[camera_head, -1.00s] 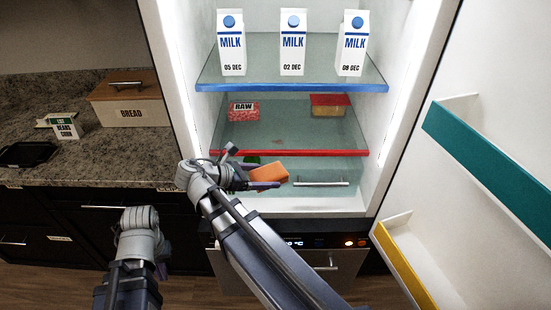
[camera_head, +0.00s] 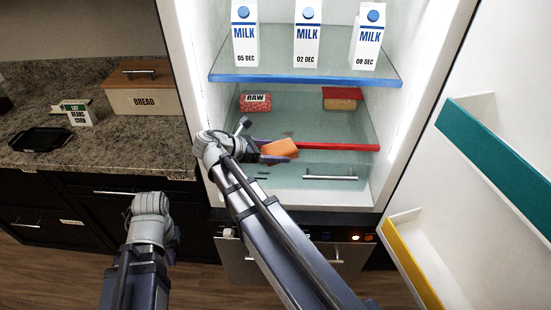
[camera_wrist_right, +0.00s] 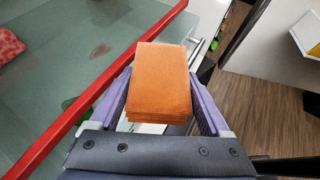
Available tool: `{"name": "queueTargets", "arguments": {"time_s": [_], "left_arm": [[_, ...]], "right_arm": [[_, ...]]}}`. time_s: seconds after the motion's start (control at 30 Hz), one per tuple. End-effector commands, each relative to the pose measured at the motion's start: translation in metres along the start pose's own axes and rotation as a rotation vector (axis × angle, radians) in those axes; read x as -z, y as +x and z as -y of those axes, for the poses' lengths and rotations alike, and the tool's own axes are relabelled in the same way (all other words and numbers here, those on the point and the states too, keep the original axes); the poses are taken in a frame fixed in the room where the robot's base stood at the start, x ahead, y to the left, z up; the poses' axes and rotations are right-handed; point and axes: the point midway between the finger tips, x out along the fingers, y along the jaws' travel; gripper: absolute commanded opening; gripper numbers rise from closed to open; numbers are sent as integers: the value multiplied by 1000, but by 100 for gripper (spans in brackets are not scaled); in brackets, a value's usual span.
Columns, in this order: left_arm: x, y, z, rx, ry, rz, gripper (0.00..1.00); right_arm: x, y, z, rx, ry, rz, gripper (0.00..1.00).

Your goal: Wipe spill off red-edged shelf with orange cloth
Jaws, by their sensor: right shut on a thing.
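The red-edged shelf (camera_head: 340,146) is a glass shelf in the open fridge; its red front edge also crosses the right wrist view (camera_wrist_right: 95,92). A faint reddish-brown spill (camera_wrist_right: 101,50) lies on the glass behind that edge. My right gripper (camera_head: 268,150) is shut on the orange cloth (camera_head: 281,147), a thick folded block. The cloth is in front of the red edge in the head view. In the right wrist view the cloth (camera_wrist_right: 160,82) sits between both purple fingers, beside the edge and apart from the spill. My left arm shows low at left, but its gripper fingers do not show.
A RAW package (camera_head: 256,103) and a red-lidded container (camera_head: 342,98) stand farther back on the shelf. The blue-edged shelf (camera_head: 300,80) with milk cartons is above. The open door (camera_head: 480,130) is at right.

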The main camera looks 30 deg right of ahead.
Motion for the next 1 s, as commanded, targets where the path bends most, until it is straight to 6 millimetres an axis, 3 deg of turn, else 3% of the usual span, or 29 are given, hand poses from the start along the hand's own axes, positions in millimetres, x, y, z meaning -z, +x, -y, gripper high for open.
{"name": "queueTargets", "arguments": {"time_s": [1.0], "left_arm": [[1, 12, -1, 0, 0, 0, 0]], "right_arm": [[-11, 50, -111, -1, -2, 0, 32]]}}
